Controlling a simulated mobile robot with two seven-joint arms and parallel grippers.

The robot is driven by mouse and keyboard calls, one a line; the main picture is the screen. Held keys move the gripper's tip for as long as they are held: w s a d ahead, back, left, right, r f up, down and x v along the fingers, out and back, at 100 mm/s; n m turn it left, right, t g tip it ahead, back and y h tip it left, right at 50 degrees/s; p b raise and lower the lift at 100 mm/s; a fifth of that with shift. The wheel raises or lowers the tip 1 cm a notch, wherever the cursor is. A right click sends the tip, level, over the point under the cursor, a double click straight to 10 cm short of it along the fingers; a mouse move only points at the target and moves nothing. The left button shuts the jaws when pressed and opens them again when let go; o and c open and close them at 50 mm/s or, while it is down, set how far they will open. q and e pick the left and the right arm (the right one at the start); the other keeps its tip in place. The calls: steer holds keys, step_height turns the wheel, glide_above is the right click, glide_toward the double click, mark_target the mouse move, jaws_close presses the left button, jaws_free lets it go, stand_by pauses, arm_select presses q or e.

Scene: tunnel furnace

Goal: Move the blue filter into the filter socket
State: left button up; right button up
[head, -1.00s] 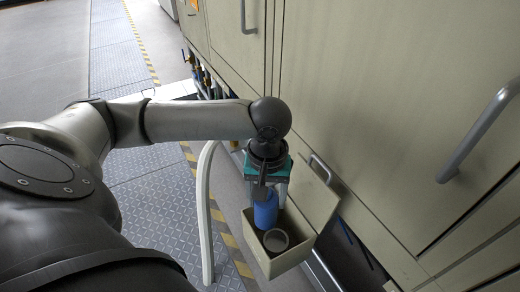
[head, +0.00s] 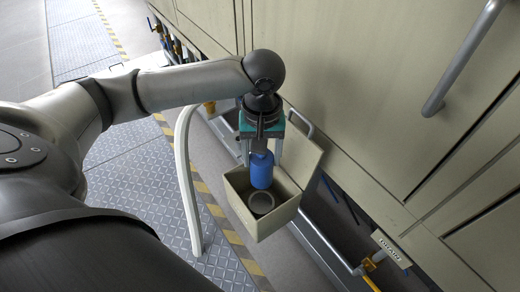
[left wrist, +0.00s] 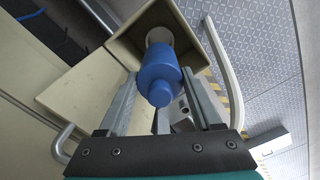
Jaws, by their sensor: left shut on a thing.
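The blue filter (head: 262,171) is a blue cylinder with a narrower knob on top. It also shows in the left wrist view (left wrist: 159,72). My left gripper (head: 262,158) is shut on the filter and holds it over an open beige box. The filter socket (head: 261,203) is a dark grey round ring inside the box, just below the filter in the head view. In the left wrist view the filter's body covers part of the light round opening (left wrist: 159,35). I cannot tell how much gap lies between them. My right gripper is not in view.
The beige box (head: 257,232) has a raised lid (head: 303,158) leaning towards the large cabinet (head: 370,90). A pale curved rail (head: 186,190) stands left of the box. A grey handle (head: 463,60) sticks out from the cabinet at the right.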

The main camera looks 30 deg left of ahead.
arm_select(q)
step_height(320, 180, down, 6)
steer(key=shift+f+b, duration=0.1)
steer(key=shift+b, duration=0.2)
steer(key=shift+f, duration=1.55)
steer(key=shift+f+b, duration=0.35)
steer(key=shift+f, duration=0.4)
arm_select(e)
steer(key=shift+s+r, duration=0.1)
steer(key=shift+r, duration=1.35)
arm_select(q)
steer(key=shift+f+p, duration=0.35)
steer(key=shift+f, duration=0.25)
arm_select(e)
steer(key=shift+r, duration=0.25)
arm_select(q)
steer(key=shift+f, duration=0.15)
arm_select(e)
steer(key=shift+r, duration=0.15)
